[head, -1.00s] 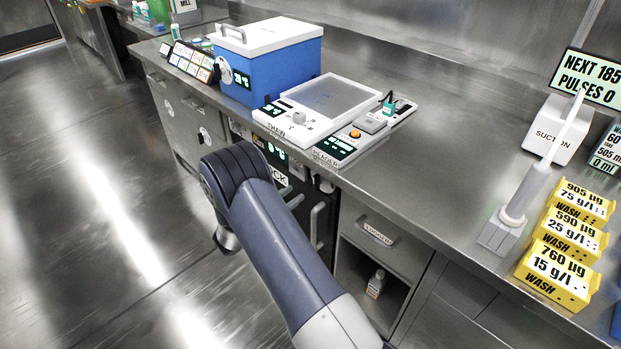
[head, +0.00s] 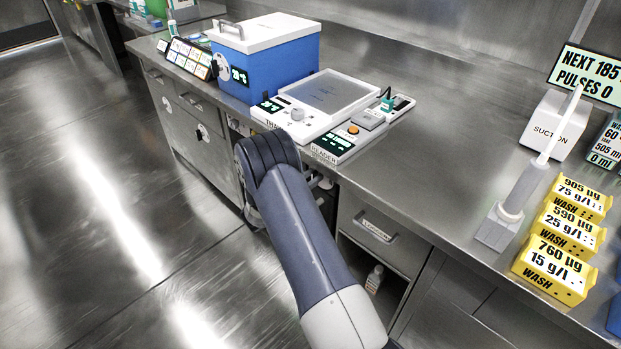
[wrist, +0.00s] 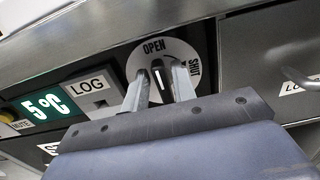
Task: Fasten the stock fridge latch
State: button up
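In the wrist view the fridge latch (wrist: 160,82) is a dark bar knob on a round white dial marked OPEN and SHUT. The knob's white line points up towards OPEN. My gripper (wrist: 160,77) has one finger on each side of the knob; whether both fingers touch it I cannot tell. In the head view my arm hides the latch and my gripper.
Above on the bench (head: 420,190) stand a blue box (head: 262,70) with a white lid, the thaw plate (head: 330,95) and the reader (head: 335,146). A drawer (head: 375,232) is right of my arm. The floor (head: 90,230) at left is clear.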

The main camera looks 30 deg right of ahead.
grip_shut()
jog(key=shift+f+m+b, duration=0.1)
jog(key=shift+m+b, duration=0.2)
jog(key=shift+b, duration=0.3)
jog(key=m+b, duration=0.4)
jog(key=b, duration=0.3)
jog(key=s+f+m+b, duration=0.1)
jog(key=m+b, duration=0.4)
jog(key=b, duration=0.3)
jog(key=f+m+b, duration=0.1)
jog(key=m+b, duration=0.4)
jog(key=b, duration=0.3)
jog(key=shift+s+d, duration=0.3)
jog(key=shift+s, duration=0.05)
jog(key=m+b, duration=0.2)
jog(key=b, duration=0.1)
jog(key=shift+b, duration=0.3)
jog(key=shift+m+b, duration=0.6)
jog(key=shift+b, duration=0.2)
jog(key=shift+r, duration=0.15)
